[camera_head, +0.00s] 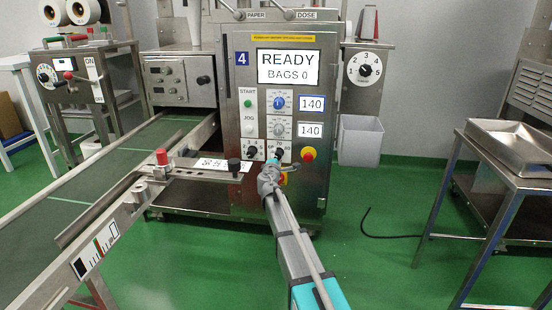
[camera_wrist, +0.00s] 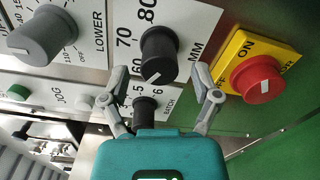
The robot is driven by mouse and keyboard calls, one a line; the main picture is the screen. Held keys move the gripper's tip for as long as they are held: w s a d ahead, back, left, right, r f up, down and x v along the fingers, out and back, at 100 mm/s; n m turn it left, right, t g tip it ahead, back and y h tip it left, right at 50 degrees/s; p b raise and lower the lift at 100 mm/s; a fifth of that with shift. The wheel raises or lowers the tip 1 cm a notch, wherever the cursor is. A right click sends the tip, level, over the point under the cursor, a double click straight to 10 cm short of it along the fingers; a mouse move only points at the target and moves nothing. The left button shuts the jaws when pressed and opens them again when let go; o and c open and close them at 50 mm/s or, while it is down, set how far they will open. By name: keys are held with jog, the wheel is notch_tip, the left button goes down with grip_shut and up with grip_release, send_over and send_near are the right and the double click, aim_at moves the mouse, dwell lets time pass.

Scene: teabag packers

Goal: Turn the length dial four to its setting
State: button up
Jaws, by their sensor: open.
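The black length dial (camera_wrist: 160,50), marked 70, 80 and MM, is in the middle of the wrist view. A white mark shows on the lower left of its face; I cannot tell the exact reading. In the head view the dial (camera_head: 279,153) is the lower right black knob on machine 4, partly hidden by my arm's end. My gripper (camera_wrist: 161,76) is open, one finger either side of the dial's near end, with gaps visible. It also shows in the head view (camera_head: 268,176), just below the dial.
The black BATCH knob (camera_wrist: 145,107) sits close by, between my fingers' lower parts. A yellow switch with a red knob (camera_wrist: 258,79) is near the right finger. A grey LOWER knob (camera_wrist: 42,36) is at left. A conveyor (camera_head: 95,165) runs left of the machine.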

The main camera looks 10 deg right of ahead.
jog(key=v, duration=1.1)
jog(key=s+d+m+g+h+p, duration=0.2)
jog(key=s+d+m+g+p, duration=0.75)
jog(key=s+m, duration=0.35)
jog(key=s+a+m+g+y+p, duration=0.25)
jog(key=s+g+y+p, duration=0.2)
jog(key=s, duration=0.55)
jog(key=s+a+m+g+y+p, duration=0.25)
jog(key=s+p, duration=0.35)
jog(key=s, duration=0.4)
notch_tip(320, 180, up, 38)
jog(key=p, duration=3.6)
jog(key=shift+a+g+y+p, duration=0.2)
jog(key=shift+g+y+p, duration=0.1)
jog(key=shift+g+p, duration=0.05)
